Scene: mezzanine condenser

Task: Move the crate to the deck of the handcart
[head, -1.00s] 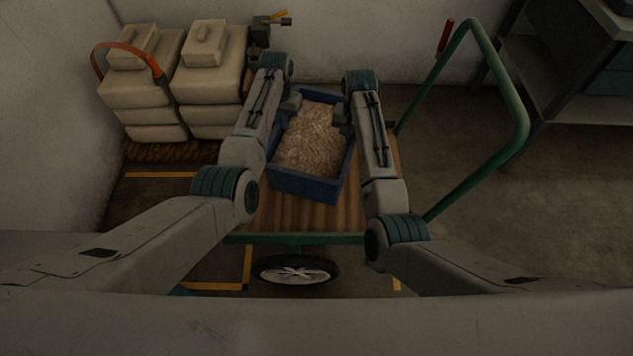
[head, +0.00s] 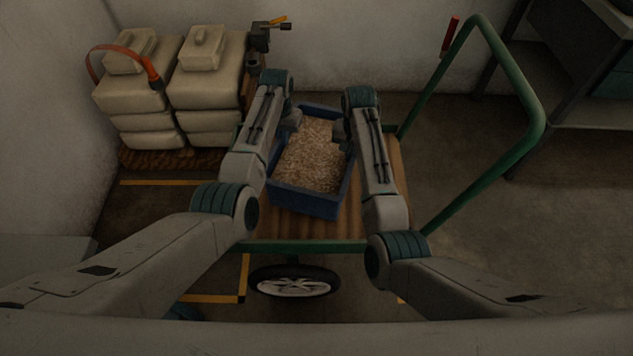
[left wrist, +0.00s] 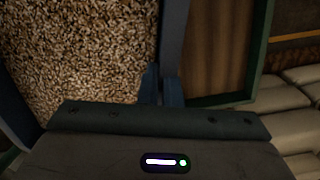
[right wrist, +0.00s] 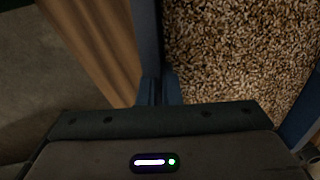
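The blue crate (head: 305,203), filled with tan pellets, is over the wooden deck (head: 380,222) of the green-framed handcart, slightly turned. I cannot tell whether its bottom touches the deck. My left gripper (head: 292,120) is at the crate's left wall and my right gripper (head: 340,130) at its right wall. In the left wrist view the fingers (left wrist: 161,88) are closed around the crate wall. In the right wrist view the fingers (right wrist: 160,90) also pinch the opposite wall. The crate's underside is hidden.
The cart's green push handle (head: 535,110) rises at the right, with a wheel (head: 295,281) at the near side. Stacked pale sacks (head: 145,100) stand at the left by the wall. A dark shelf or bench (head: 590,70) is at the far right. Yellow lines mark the floor.

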